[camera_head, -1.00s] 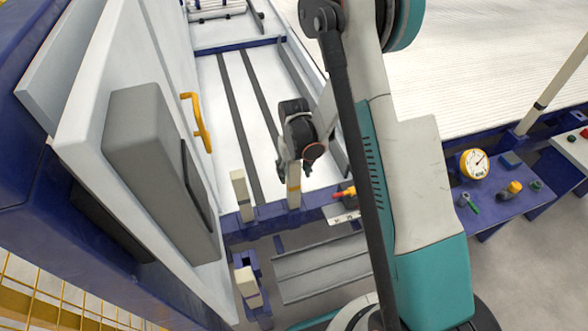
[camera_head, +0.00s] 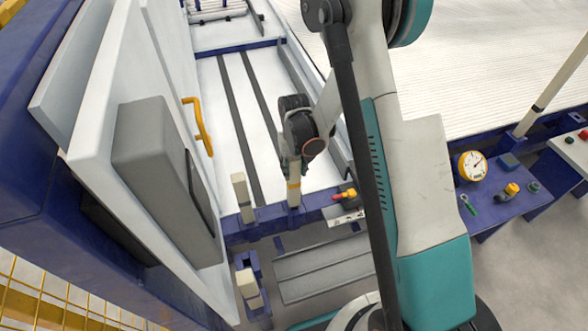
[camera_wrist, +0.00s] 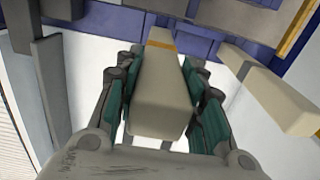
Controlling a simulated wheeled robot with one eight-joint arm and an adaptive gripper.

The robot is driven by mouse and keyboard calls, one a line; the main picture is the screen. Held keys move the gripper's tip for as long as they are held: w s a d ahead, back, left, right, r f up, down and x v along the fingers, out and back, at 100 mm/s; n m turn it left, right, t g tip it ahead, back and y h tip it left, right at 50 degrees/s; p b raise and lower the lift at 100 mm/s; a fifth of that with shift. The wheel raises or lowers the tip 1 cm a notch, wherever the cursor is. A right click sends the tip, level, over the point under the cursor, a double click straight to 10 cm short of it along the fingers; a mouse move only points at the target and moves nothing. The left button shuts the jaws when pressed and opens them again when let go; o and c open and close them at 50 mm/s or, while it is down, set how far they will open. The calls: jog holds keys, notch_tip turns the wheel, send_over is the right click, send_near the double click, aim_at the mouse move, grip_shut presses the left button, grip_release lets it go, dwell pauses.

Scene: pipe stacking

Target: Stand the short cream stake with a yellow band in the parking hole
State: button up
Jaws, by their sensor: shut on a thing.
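The short cream stake with a yellow band (camera_head: 294,190) stands about upright at the blue front beam (camera_head: 270,226). My gripper (camera_head: 291,158) is above it, shut on its upper part. In the wrist view the gripper's teal-padded fingers (camera_wrist: 160,95) lie along both sides of the cream stake (camera_wrist: 160,88). The yellow band (camera_wrist: 160,44) is beyond the fingertips, towards the beam. The stake's lower end meets the beam in the head view. The parking hole is hidden, and I cannot tell whether the stake's end is inside it.
Another cream stake (camera_head: 243,198) stands to the left on the beam and also shows in the wrist view (camera_wrist: 270,90). Short cream blocks (camera_head: 249,286) sit lower at the front left. A grey-white door with a yellow handle (camera_head: 198,125) is on the left. A red-yellow knob (camera_head: 347,195) is on the right.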

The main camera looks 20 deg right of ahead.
aim_at(294, 158)
jog(key=shift+r+p, duration=1.55)
jog(key=shift+r, duration=1.45)
